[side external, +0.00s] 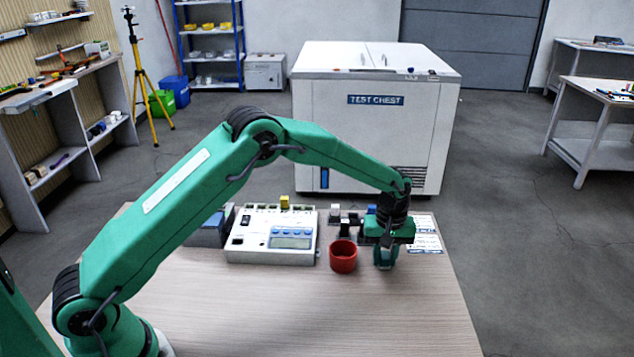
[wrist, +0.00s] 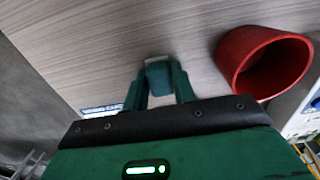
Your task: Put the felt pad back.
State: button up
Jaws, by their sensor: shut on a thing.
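My gripper (side external: 385,262) points down over the right part of the table, just right of a red cup. In the wrist view my gripper (wrist: 158,92) has its two green fingers closed on a small blue-grey block with a pale edge, which I take as the felt pad (wrist: 158,74). In the side view the pad shows only as a small pale patch between the fingers. It is low over the table; I cannot tell whether it touches the wood.
The red cup (side external: 343,257) stands open close beside my gripper, and also shows in the wrist view (wrist: 232,50). A white instrument (side external: 243,250) stands left of it. Small blocks (side external: 335,215) and white cards (side external: 428,243) lie behind. The table front (side external: 300,310) is clear.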

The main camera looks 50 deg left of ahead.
jog(key=o, duration=1.2)
jog(key=shift+r, duration=0.1)
jog(key=shift+r, duration=3.4)
